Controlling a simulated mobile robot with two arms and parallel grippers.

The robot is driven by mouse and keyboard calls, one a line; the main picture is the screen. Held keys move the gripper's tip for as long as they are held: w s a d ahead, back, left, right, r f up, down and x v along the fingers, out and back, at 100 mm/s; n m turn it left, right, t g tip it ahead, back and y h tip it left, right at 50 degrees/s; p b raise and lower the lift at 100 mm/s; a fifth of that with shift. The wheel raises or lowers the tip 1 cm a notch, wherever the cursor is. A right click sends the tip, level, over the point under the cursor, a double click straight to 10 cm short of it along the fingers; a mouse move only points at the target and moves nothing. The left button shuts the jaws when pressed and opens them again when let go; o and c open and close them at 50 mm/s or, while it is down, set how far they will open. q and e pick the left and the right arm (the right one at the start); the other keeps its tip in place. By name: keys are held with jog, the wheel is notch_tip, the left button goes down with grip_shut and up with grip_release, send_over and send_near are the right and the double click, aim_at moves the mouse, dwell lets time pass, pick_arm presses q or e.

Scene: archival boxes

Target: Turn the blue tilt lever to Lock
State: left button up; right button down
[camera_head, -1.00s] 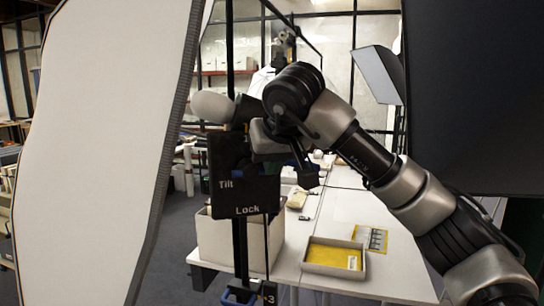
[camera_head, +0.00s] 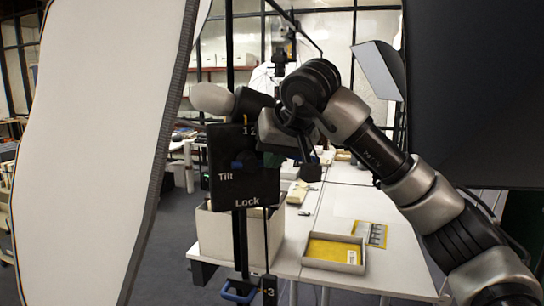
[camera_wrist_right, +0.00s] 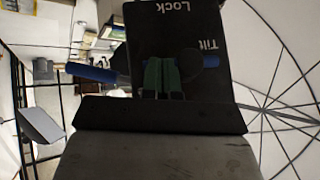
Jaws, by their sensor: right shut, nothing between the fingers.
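A black panel (camera_head: 225,190) with the words Tilt and Lock stands upright on a stand. A small part of the blue lever (camera_head: 237,164) shows on its face above the words. The right wrist view sees the panel (camera_wrist_right: 150,25) upside down, with the blue lever (camera_wrist_right: 90,73) lying roughly level and reaching out to the left; a smaller blue bit shows near Tilt. My right gripper (camera_wrist_right: 163,92) is shut and empty, its green fingers in front of the panel and the lever's middle. Contact cannot be told. My left gripper is out of view.
A large white panel (camera_head: 95,140) fills the left and a dark panel (camera_head: 475,90) the upper right. Behind stands a white table (camera_head: 340,205) with a box (camera_head: 212,240) and a yellow-lined tray (camera_head: 333,252). A blue handle (camera_head: 238,291) sits low on the stand.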

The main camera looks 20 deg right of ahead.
jog(key=f+m+y+b, duration=0.1)
jog(key=f+y+b, duration=0.1)
jog(key=y+b, duration=0.1)
jog(key=f+m+t+y+b, duration=0.1)
jog(key=m+y+b, duration=0.1)
jog(key=y+b, duration=0.2)
jog(key=f+m+t+y+b, duration=0.1)
jog(key=f+m+y+b, duration=0.1)
jog(key=b, duration=0.4)
jog(key=shift+a+f+y, duration=0.3)
jog(key=shift+a+y, duration=0.05)
jog(key=shift+y, duration=0.35)
jog(key=shift+r+m, duration=0.1)
jog(key=shift+m, duration=0.2)
jog(key=shift+w+r, duration=0.1)
jog(key=shift+r, duration=0.1)
jog(key=s+f+b+v, duration=0.1)
jog(key=f+b+v, duration=0.1)
jog(key=v, duration=1.1)
jog(key=shift+s+b, duration=0.3)
jog(key=shift+b, duration=0.4)
jog(key=shift+r, duration=0.15)
